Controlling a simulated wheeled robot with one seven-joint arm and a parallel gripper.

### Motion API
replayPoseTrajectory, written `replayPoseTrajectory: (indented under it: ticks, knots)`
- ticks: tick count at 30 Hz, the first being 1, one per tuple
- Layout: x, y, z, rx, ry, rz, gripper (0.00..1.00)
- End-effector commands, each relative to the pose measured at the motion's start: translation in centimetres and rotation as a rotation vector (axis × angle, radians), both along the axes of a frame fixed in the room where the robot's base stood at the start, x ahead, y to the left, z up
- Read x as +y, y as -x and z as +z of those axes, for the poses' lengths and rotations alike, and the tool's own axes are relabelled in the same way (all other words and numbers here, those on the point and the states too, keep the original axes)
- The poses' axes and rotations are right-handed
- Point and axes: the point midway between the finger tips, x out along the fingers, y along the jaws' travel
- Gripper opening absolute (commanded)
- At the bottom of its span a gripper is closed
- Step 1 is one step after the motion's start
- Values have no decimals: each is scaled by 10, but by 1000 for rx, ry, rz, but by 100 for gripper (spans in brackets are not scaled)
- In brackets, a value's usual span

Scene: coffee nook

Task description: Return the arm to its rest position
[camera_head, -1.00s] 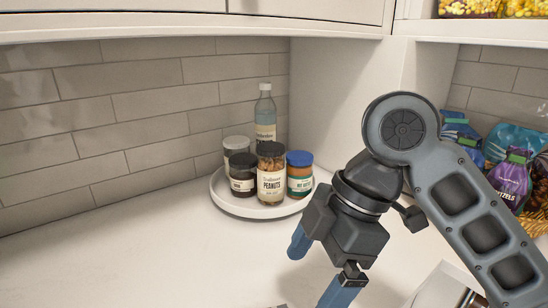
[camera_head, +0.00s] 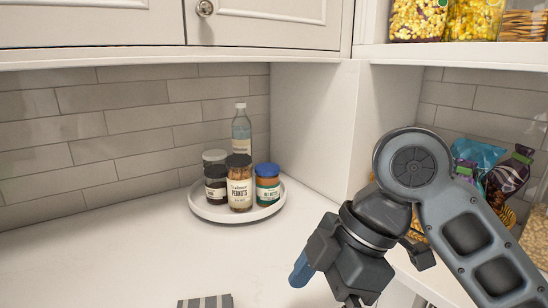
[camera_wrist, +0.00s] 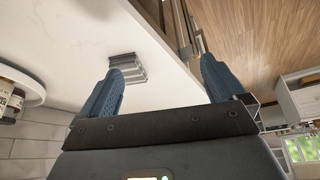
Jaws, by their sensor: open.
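My arm comes in from the right in the head view, bent at a round elbow-like joint, with my gripper (camera_head: 330,285) hanging low over the white counter. One blue finger shows there; the other is cut off by the bottom edge. In the wrist view, my gripper (camera_wrist: 162,68) has its two blue fingers wide apart with nothing held between them. The counter's edge and the wooden floor lie beyond the fingers.
A round white tray (camera_head: 212,214) with several jars and a bottle (camera_head: 241,130) stands in the corner. A grey striped object (camera_head: 205,301) lies on the counter, also in the wrist view (camera_wrist: 128,68). Snack bags (camera_head: 508,172) are at right. Cabinets (camera_head: 270,28) overhang; mid-counter is clear.

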Motion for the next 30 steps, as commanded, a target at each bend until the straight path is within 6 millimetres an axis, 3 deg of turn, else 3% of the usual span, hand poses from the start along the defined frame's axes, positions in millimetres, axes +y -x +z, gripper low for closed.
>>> replayPoseTrajectory:
  ticks: [8,17,23,30]
  knots:
    - [26,1,-5,-2,-131,-73,97]
    - [68,3,-11,8,-376,-242,97]
    - [96,3,-18,36,-627,-474,97]
    - [95,7,-39,61,-862,-807,97]
